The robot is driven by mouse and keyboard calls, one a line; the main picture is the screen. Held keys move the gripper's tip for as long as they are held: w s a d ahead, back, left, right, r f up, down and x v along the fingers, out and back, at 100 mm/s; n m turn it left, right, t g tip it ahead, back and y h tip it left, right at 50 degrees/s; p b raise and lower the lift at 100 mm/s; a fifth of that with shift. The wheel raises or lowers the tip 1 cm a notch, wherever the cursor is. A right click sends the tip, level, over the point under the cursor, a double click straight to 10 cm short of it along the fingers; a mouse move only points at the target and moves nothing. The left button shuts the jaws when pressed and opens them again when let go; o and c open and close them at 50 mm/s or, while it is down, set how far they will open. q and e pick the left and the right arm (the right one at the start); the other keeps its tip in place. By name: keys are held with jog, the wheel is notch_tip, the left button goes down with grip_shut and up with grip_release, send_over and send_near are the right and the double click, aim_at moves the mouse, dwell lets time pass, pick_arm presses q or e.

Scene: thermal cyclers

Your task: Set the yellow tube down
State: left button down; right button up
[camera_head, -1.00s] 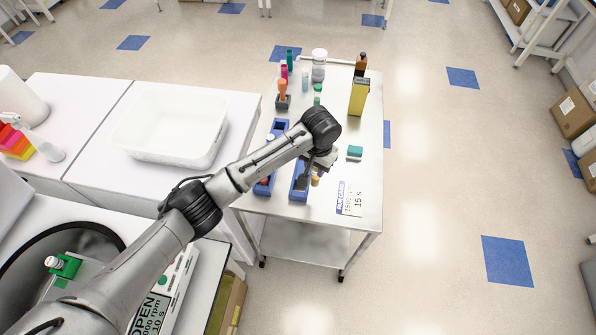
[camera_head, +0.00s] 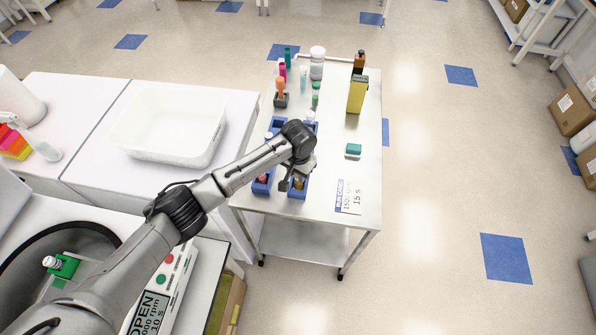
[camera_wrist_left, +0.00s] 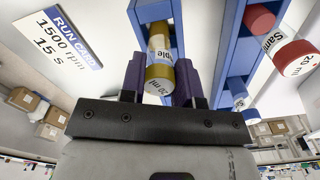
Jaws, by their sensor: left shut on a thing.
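The yellow tube (camera_wrist_left: 158,62) is between the two purple fingers of my left gripper (camera_wrist_left: 158,80), which is shut on it. In the head view the yellow tube (camera_head: 298,184) shows at the near end of the right blue rack (camera_head: 297,194), just beside my left gripper (camera_head: 291,184). In the wrist view its far end reaches between the sides of that blue rack (camera_wrist_left: 141,36). I cannot tell whether it rests on the rack's bottom. My right gripper is not in view.
The left blue rack (camera_head: 261,190) holds a red-capped tube (camera_wrist_left: 260,18) and others close beside my gripper. A run card (camera_head: 348,197) and a teal block (camera_head: 353,150) lie to the right. Bottles stand at the back. The cart's right side is mostly clear.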

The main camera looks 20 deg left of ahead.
pick_arm(q)
jog(key=c, duration=0.8)
grip_release()
jog(key=shift+f, duration=0.15)
jog(key=shift+c, duration=0.2)
notch_tip(320, 180, up, 12)
jog(key=shift+r+p, duration=0.2)
jog(key=shift+p, duration=0.2)
